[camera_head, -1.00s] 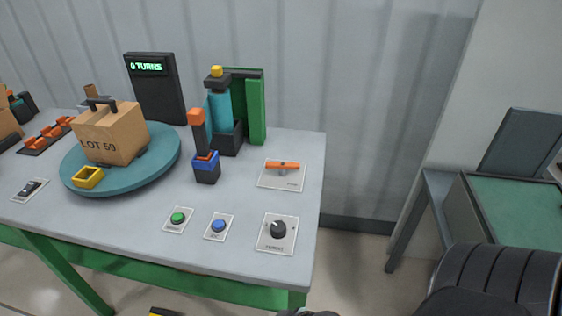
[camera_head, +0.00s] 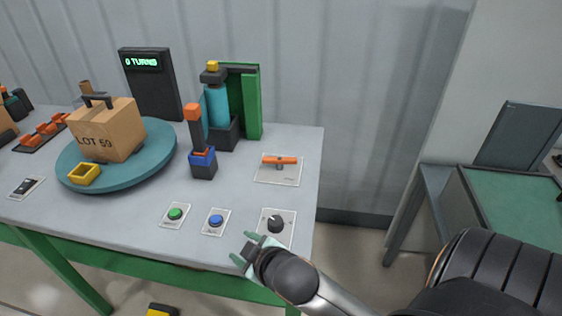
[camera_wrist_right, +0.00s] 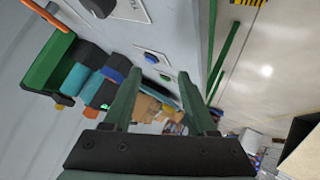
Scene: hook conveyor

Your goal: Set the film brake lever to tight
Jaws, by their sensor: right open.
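An orange lever (camera_head: 280,160), which looks like the film brake lever, sits crosswise on a pale plate (camera_head: 290,176) near the table's right side. The label on its plate is too small to read. An orange bar at the upper left of the right wrist view (camera_wrist_right: 50,15) seems to be the same lever. My right gripper (camera_head: 243,248) is open and empty at the table's front edge, in front of and left of the black dial, well short of the lever. Its two green fingers (camera_wrist_right: 158,78) are apart in the right wrist view. My left gripper is not in view.
The black dial (camera_head: 275,224), blue button (camera_head: 215,221) and green button (camera_head: 176,214) line the front edge. A blue-black post with an orange top (camera_head: 202,160) and the green-framed film roll (camera_head: 218,105) stand left of the lever. A boxed turntable (camera_head: 160,160) is farther left.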

